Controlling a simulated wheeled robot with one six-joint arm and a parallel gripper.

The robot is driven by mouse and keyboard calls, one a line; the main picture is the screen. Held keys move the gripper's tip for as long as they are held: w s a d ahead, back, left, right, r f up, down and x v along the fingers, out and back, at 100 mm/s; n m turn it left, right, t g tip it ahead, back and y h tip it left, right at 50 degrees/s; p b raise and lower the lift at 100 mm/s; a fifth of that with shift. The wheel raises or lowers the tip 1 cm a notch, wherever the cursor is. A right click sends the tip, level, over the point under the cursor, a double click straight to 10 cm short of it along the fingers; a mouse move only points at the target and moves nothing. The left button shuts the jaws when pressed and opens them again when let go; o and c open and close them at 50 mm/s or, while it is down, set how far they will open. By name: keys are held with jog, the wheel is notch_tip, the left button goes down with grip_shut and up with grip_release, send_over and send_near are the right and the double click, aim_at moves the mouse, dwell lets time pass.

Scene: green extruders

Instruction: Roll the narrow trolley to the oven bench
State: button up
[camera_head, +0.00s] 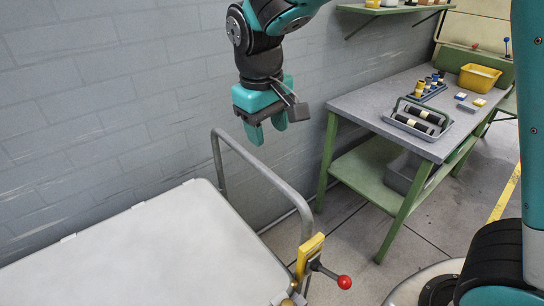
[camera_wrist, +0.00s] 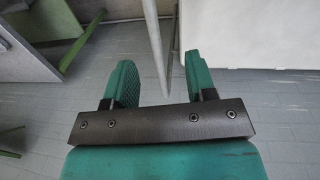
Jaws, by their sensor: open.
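A trolley (camera_head: 150,250) with a pale flat top fills the lower left of the head view. Its grey tube handle (camera_head: 262,170) rises at the end towards the bench; the handle also shows in the wrist view (camera_wrist: 153,35). A yellow bracket with a red-knobbed lever (camera_head: 343,282) sits by the near foot of the handle. My gripper (camera_head: 268,127) is open and empty, pointing down above the handle. In the wrist view the handle tube runs between the open fingers in the picture; I see no contact. I cannot tell which bench is the oven bench.
A grey-topped bench with green legs (camera_head: 350,100) stands right of the trolley, bearing a tray of dark rollers (camera_head: 418,118) and a yellow bin (camera_head: 479,78). A brick wall (camera_head: 110,90) runs behind. Grey floor (camera_head: 345,235) is clear between trolley and bench.

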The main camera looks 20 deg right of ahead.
aim_at(274, 177)
jog(key=shift+m+h, duration=0.3)
jog(key=shift+h, duration=0.1)
jog(key=w+d+f+p, duration=0.1)
jog(key=f, duration=0.4)
jog(key=w+d+f+p, duration=0.1)
jog(key=f, duration=0.5)
jog(key=w+d+f+p, duration=0.1)
jog(key=f, duration=0.4)
jog(key=shift+w+f, duration=0.25)
jog(key=shift+w, duration=0.15)
jog(key=shift+a, duration=0.1)
jog(key=shift+c, duration=0.2)
grip_shut()
